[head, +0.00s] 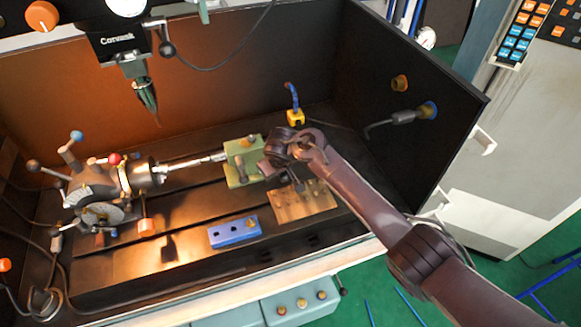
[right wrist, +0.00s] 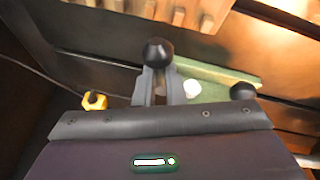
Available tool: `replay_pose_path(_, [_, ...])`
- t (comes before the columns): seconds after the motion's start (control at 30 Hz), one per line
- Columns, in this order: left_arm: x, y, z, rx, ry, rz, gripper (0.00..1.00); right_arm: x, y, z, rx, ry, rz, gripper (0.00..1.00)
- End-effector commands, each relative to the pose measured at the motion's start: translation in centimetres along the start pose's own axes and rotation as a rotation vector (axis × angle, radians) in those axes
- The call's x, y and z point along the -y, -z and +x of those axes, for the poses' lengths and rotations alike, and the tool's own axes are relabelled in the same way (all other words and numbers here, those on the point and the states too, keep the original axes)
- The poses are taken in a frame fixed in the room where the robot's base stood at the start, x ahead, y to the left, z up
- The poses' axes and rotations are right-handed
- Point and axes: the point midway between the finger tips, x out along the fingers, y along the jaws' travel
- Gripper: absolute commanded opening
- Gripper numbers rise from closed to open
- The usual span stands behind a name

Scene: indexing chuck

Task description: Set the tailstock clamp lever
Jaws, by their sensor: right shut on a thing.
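The green tailstock (head: 238,168) stands on the machine bed, right of the indexing head (head: 95,185), with a metal bar running between them. My right gripper (head: 270,168) is at the tailstock's right side. In the right wrist view, my right gripper (right wrist: 157,85) is shut on the tailstock clamp lever, whose black ball knob (right wrist: 158,52) shows just beyond the fingertips. The lever's shaft is mostly hidden between the fingers. A green part of the tailstock (right wrist: 222,78) and a second black knob (right wrist: 243,91) show right of the fingers. My left gripper is not in view.
A wooden block with holes (head: 303,203) lies in front of my right gripper. A blue block (head: 234,231) lies on the bed's front. A yellow-based blue hose (head: 294,115) stands behind. A nozzle (head: 395,120) projects from the right wall. The spindle tool (head: 146,95) hangs at upper left.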

Motion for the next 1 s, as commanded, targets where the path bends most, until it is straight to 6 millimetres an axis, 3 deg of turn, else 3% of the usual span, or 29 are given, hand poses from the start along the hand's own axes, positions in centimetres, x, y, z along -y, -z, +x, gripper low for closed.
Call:
replay_pose_path(0.03, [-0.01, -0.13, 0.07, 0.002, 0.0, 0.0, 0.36, 0.75, -0.88, 0.66, 0.023, 0.003, -0.002, 0.0])
replay_pose_path(0.6, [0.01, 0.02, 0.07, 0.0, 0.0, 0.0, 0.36, 1.07, -0.69, 0.7, 0.027, -0.006, 0.019, 0.0])
replay_pose_path(0.63, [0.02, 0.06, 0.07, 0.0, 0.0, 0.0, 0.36, 1.07, -0.69, 0.7, 0.027, -0.006, 0.019, 0.14])
replay_pose_path(0.8, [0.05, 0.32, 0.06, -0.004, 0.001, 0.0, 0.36, 0.92, -0.72, 0.71, 0.028, -0.008, 0.021, 0.36])
replay_pose_path(1.0, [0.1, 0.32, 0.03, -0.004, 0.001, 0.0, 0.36, 0.8, -0.38, 0.49, 0.02, -0.009, 0.025, 0.37])
